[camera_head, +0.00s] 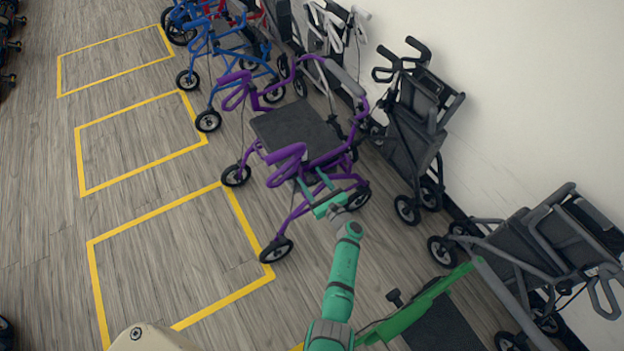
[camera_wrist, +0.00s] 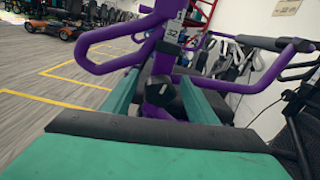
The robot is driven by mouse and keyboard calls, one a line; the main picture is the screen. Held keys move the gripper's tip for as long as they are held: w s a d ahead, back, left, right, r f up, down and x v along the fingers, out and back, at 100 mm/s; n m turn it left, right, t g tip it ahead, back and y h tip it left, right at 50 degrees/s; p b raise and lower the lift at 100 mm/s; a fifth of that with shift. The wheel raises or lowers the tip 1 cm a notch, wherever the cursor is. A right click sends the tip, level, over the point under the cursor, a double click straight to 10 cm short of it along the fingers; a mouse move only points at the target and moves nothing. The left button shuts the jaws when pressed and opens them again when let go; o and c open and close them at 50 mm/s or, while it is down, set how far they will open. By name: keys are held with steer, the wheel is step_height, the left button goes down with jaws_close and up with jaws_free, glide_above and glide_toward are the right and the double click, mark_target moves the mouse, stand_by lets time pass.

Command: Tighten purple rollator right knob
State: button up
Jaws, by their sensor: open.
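The purple rollator (camera_head: 294,160) stands upright in the middle of the head view, with a dark seat and black wheels. In the wrist view its purple frame (camera_wrist: 262,75) spreads across the top. A dark knob (camera_wrist: 158,92) on its upright tube appears between my two teal fingers. My gripper (camera_head: 314,181) is open at the rollator's near side, below the near purple handle; it also shows in the wrist view (camera_wrist: 160,80). I cannot tell whether either finger touches the knob. The knob is too small to make out in the head view.
Blue rollators (camera_head: 228,55) stand behind the purple one. A folded dark rollator (camera_head: 415,130) and a grey one (camera_head: 550,245) stand along the white wall. A green frame (camera_head: 420,305) is close right of my arm. Yellow-marked floor bays (camera_head: 170,265) at left are clear.

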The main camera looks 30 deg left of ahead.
steer(key=shift+c, duration=0.7)
steer(key=c, duration=0.9)
